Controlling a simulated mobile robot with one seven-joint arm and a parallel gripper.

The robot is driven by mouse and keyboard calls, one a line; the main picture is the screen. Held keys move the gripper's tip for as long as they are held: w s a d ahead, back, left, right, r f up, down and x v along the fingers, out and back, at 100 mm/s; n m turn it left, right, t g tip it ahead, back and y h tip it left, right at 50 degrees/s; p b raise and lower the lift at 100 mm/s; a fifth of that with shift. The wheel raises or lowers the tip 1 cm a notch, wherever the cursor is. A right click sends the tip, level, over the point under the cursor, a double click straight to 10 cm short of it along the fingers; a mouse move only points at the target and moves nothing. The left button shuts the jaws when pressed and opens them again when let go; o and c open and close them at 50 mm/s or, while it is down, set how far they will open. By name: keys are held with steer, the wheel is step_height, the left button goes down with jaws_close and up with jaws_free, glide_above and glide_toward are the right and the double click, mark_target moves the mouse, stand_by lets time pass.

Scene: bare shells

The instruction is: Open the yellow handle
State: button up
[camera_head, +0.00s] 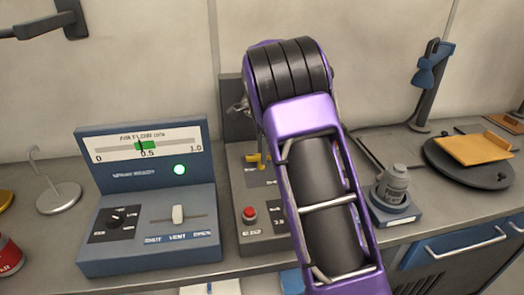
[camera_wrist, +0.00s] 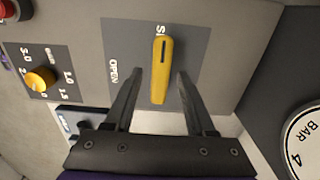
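The yellow handle (camera_wrist: 161,70) is a long lever on a dark grey panel plate (camera_wrist: 120,47) in the wrist view. It points along the line between my fingers, with "OPEN" lettered to its left and other lettering, partly hidden, by its top end. In the head view a small part of the yellow handle (camera_head: 254,160) shows left of my arm. My gripper (camera_wrist: 158,80) is open, with one finger on each side of the handle's near end. Whether either finger touches it I cannot tell. In the head view my arm hides the gripper.
A yellow knob (camera_wrist: 40,79) and a red button (camera_head: 249,213) sit on the same unit. A round gauge (camera_wrist: 305,140) lies close at right in the wrist view. The blue console (camera_head: 150,200) stands left of my arm, a small grey canister (camera_head: 393,184) right.

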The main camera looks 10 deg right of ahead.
jaws_close()
steer(key=shift+r, duration=0.1)
steer(key=n+p, duration=0.2)
steer(key=n, duration=0.1)
steer(key=shift+w+n, duration=0.1)
steer(key=shift+n, duration=0.3)
steer(key=n, duration=0.4)
steer(key=shift+n, duration=0.3)
steer(key=n, duration=0.4)
steer(key=shift+w+a+n, duration=0.1)
steer(key=shift+n, duration=0.2)
steer(key=n, duration=0.4)
steer(key=shift+n, duration=0.4)
steer(key=shift+a, duration=0.1)
